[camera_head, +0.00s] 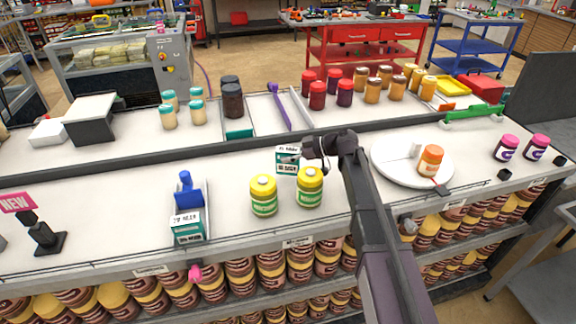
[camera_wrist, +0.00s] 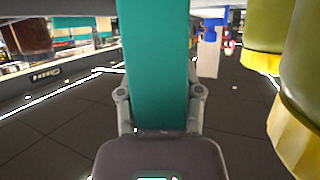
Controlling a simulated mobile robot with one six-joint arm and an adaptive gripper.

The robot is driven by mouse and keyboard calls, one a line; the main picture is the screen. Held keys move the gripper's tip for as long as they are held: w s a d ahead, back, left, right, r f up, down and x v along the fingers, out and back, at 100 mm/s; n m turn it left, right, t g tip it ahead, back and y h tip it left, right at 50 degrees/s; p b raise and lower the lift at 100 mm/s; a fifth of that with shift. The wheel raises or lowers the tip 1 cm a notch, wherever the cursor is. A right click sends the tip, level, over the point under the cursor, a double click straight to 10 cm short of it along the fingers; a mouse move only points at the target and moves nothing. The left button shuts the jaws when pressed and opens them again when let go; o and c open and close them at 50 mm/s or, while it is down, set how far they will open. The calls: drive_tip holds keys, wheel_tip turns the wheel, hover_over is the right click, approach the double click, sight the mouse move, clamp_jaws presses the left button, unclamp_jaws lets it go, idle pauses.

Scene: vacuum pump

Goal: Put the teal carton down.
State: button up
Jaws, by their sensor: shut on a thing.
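The teal carton (camera_head: 287,167), with a white label band, is in my gripper (camera_head: 306,158), just behind and between two yellow-lidded jars. In the wrist view the teal carton (camera_wrist: 152,55) stands between the two fingers of my gripper (camera_wrist: 160,103), which press on its sides. The carton looks upright in the head view. I cannot tell whether its bottom touches the counter (camera_head: 110,205); the near jars and my arm hide part of that area.
Two yellow-lidded jars (camera_head: 263,195) (camera_head: 309,187) stand close in front of the carton. A similar teal carton (camera_head: 187,227) and a blue object (camera_head: 187,192) are at the left. A round white plate (camera_head: 395,170) with an orange jar (camera_head: 431,160) lies right. The counter between has free room.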

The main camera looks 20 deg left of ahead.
sight(289, 164)
drive_tip(key=shift+f, duration=0.15)
drive_tip(key=shift+f+b, duration=1.75)
drive_tip(key=shift+b, duration=0.1)
drive_tip(key=shift+f, duration=0.2)
drive_tip(key=o, duration=1.1)
drive_tip(key=shift+r, duration=0.2)
drive_tip(key=shift+d+r, duration=0.15)
drive_tip(key=p+v, duration=0.3)
drive_tip(key=v, duration=0.4)
drive_tip(key=shift+d, duration=0.1)
